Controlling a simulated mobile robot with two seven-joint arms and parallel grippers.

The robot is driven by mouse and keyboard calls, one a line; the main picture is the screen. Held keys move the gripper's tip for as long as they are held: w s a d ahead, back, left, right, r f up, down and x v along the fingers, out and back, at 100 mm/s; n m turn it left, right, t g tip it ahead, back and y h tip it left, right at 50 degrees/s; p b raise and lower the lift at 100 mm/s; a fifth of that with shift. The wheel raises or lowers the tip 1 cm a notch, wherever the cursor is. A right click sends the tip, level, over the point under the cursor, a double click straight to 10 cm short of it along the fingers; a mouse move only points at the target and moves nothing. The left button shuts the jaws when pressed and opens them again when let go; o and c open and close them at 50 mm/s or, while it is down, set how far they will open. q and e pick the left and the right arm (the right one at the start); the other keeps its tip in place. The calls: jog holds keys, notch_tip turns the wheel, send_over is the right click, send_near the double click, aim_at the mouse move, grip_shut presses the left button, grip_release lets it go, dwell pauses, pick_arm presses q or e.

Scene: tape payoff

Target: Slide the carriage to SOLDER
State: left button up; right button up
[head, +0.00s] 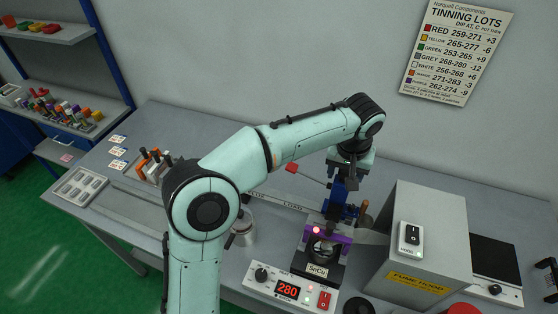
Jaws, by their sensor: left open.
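A blue upright piece (338,191), which looks like the carriage, stands behind the solder pot at the rail. My left arm reaches over the bench from the lower left. Its left gripper (346,178) points down at the top of the blue piece. The fingers are small and dark there, and I cannot tell whether they touch it. My right gripper does not show.
A controller (287,290) reading 280 stands in front of the pot. A grey fume hood (420,240) with a switch stands close on the right. A metal cup (244,232) sits left of the pot. Orange-handled tools (150,160) and a grey tray (80,187) are at left.

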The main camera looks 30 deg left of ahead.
pick_arm(q)
jog(key=shift+r+p, duration=0.35)
jog(key=shift+r, duration=0.5)
jog(key=shift+w+r+p, duration=0.1)
jog(key=shift+r+p, duration=0.25)
jog(key=shift+r, duration=0.25)
jog(key=shift+r+p, duration=0.3)
jog(key=shift+r, duration=1.75)
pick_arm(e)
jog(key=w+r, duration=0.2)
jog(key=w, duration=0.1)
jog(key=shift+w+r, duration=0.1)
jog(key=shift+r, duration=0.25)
